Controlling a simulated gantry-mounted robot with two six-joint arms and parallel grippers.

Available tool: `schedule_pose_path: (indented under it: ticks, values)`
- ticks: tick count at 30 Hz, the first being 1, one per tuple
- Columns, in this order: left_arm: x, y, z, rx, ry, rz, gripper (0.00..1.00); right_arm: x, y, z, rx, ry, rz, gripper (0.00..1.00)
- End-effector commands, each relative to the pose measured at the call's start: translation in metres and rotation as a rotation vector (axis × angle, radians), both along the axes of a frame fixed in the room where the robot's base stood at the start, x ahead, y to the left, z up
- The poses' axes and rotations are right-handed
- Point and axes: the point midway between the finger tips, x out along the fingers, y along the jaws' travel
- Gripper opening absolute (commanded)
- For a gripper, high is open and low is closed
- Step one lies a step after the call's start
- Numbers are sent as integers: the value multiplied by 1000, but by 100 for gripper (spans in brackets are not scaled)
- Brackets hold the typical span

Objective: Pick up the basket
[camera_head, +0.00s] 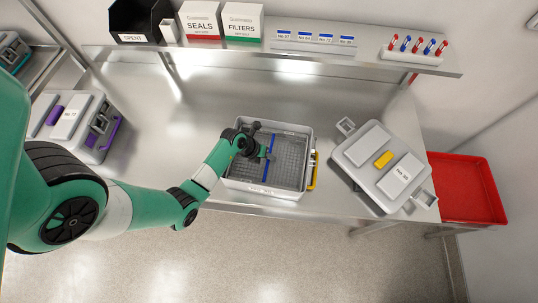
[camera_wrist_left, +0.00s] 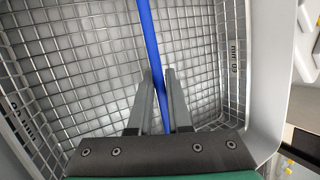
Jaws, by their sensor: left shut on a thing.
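The wire-mesh basket (camera_head: 290,165) sits inside a light grey rectangular tub on the steel table, with a blue bar (camera_head: 267,173) running across its middle. My left gripper (camera_head: 266,155) reaches down over the basket from the left. In the left wrist view the fingers (camera_wrist_left: 158,78) are shut on the blue bar (camera_wrist_left: 149,35), one on each side of it, with the mesh (camera_wrist_left: 90,60) beneath. I cannot tell whether the basket is clear of the tub's floor. My right gripper does not show.
A grey device with a yellow part (camera_head: 383,159) stands right of the tub, and one with purple parts (camera_head: 72,125) stands left. A red bin (camera_head: 467,185) is far right. A shelf (camera_head: 370,62) with boxes runs along the back. The table behind the tub is clear.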

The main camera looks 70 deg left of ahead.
Motion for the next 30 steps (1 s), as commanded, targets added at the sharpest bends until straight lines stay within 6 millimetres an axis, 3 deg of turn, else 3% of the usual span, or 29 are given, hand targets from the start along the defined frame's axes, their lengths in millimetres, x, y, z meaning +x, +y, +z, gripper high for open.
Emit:
schedule_pose_path:
  ticks: [5,11,30]
  values:
    - [0,0,3,2,-1,-1,0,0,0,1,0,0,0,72]
    - [1,1,24,3,-3,0,0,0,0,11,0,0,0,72]
    - [1,1,159,4,-4,0,0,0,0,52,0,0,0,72]
